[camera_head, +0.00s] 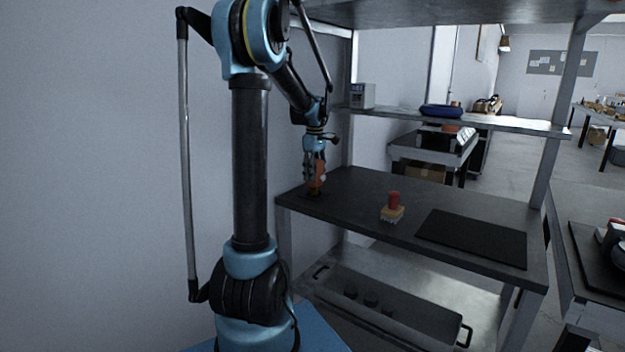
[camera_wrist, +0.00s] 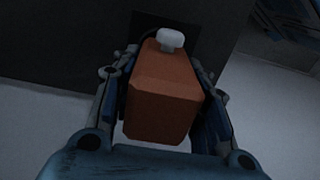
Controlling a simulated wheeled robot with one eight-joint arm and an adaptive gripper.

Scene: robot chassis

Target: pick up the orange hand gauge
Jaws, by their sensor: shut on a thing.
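The orange hand gauge (camera_wrist: 164,95) fills the middle of the wrist view, a blocky orange body with a pale rounded knob at its far end. My gripper (camera_wrist: 165,105) is shut on it, with one finger against each side. In the head view my gripper (camera_head: 316,172) points down at the left end of the dark bench top, with the orange gauge (camera_head: 317,178) between its fingers. The gauge's lower end is close to the bench top; I cannot tell whether it touches.
A black mat (camera_head: 472,238) lies further right. A shelf (camera_head: 480,121) above holds a grey box (camera_head: 362,95) and a blue ring-shaped item (camera_head: 441,110). A tray (camera_head: 390,305) is below.

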